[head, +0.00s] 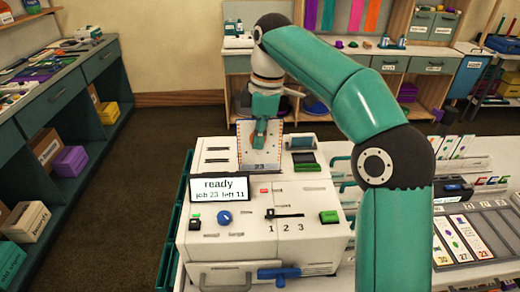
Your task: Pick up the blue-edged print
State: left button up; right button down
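My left gripper is not in view.
The machine's display (219,189) reads "ready, job 23 left 11". A tray of numbered cards (480,237) lies to the right on a white counter. A teal bench (75,85) lines the left, with shelves at the back. Dark floor is clear at left.

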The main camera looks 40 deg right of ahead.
notch_tip(320, 180, up, 13)
jog(key=p, duration=0.6)
jog(key=shift+p, duration=0.4)
jog(key=shift+f, duration=0.15)
